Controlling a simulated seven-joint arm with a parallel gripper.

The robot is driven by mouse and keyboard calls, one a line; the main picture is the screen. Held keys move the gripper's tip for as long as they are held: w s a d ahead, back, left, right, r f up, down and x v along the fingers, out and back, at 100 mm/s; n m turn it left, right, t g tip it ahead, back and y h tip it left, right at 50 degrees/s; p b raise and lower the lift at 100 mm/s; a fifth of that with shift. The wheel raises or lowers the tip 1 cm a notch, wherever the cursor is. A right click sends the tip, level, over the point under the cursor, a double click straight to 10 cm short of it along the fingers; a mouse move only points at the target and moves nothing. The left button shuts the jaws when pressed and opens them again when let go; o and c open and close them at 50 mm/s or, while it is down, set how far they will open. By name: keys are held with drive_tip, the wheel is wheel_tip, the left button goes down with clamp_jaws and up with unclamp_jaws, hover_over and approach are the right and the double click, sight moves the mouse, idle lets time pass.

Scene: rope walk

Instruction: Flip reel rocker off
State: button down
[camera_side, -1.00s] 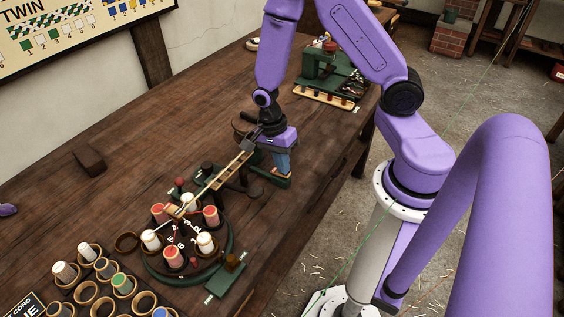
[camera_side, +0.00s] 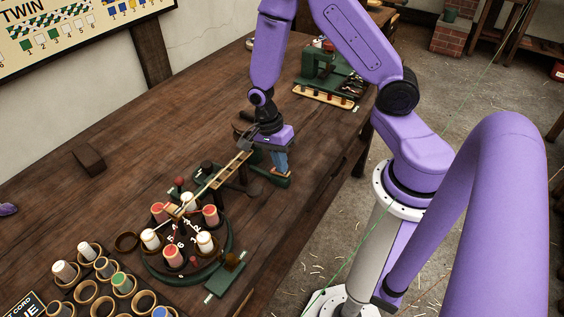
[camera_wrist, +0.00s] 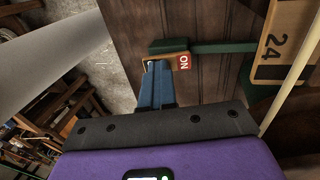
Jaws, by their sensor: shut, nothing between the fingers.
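The reel rocker (camera_wrist: 172,57) shows in the wrist view as a small brown piece with a red ON label (camera_wrist: 184,62), beside a dark green block. My gripper (camera_wrist: 157,64) has its two blue fingers pressed together and empty, with the tips right at the rocker's near edge. I cannot tell whether they touch it. In the side view my gripper (camera_side: 282,173) points down at the end of a green base (camera_side: 274,181). The rocker is too small and covered there to make out.
A wooden ruler-like bar (camera_side: 232,168) runs from beside my gripper to a round carrier with red and white spools (camera_side: 172,256). A spool rack is at front left. A green machine (camera_side: 325,68) stands behind. The table's right edge is close to the gripper.

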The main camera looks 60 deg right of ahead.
drive_tip(key=shift+w+f, duration=0.1)
drive_tip(key=shift+w, duration=0.45)
drive_tip(key=s+v, duration=0.1)
drive_tip(key=v, duration=1.3)
drive_tip(key=shift+s, duration=0.2)
drive_tip(key=shift+s+r, duration=0.25)
drive_tip(key=shift+r, duration=0.05)
drive_tip(key=shift+f, duration=0.15)
drive_tip(key=x, duration=1.3)
drive_tip(key=shift+w+f, duration=0.1)
drive_tip(key=shift+f, duration=0.35)
